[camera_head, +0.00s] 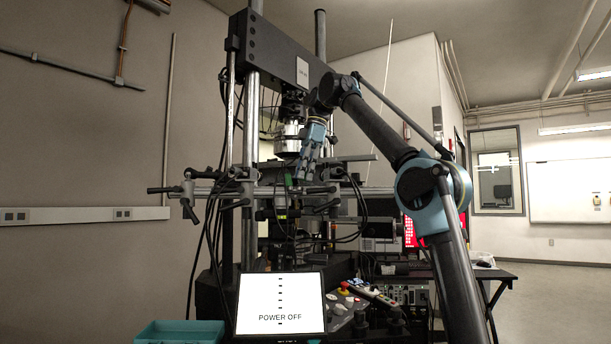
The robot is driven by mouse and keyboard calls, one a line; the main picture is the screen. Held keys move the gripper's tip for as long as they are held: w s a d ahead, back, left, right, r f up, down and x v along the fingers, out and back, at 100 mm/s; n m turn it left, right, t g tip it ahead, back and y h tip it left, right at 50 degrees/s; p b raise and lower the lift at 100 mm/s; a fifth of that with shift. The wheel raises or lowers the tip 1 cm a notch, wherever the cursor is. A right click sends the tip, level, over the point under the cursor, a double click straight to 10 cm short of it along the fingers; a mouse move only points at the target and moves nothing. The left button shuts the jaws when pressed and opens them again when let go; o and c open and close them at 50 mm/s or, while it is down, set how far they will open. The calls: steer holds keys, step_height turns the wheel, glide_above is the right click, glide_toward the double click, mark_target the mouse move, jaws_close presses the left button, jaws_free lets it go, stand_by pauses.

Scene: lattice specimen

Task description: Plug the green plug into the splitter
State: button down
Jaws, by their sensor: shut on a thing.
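My gripper (302,174), at the end of the blue and black arm, points down in front of the test frame, among its rods and clamps. Its fingers are small here and look closed. A small green piece (288,181), which looks like the green plug, shows just left of the fingertips; the grip on it is too small to see clearly. Dark cables hang around it. I cannot pick out the splitter among the dark clamps and cables below.
A horizontal metal rod (215,190) with black clamps crosses in front of the frame. A monitor (281,303) reading POWER OFF stands below, beside a control panel (350,302). A teal bin (180,333) is at lower left. Open floor (560,300) lies at right.

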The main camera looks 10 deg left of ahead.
steer(key=shift+s+a, duration=0.1)
steer(key=shift+s, duration=0.05)
stand_by(0.6)
steer(key=shift+x, duration=0.9)
stand_by(1.1)
steer(key=c, duration=1.4)
jaws_free()
steer(key=shift+c, duration=0.2)
steer(key=o, duration=0.5)
steer(key=shift+v, duration=2.5)
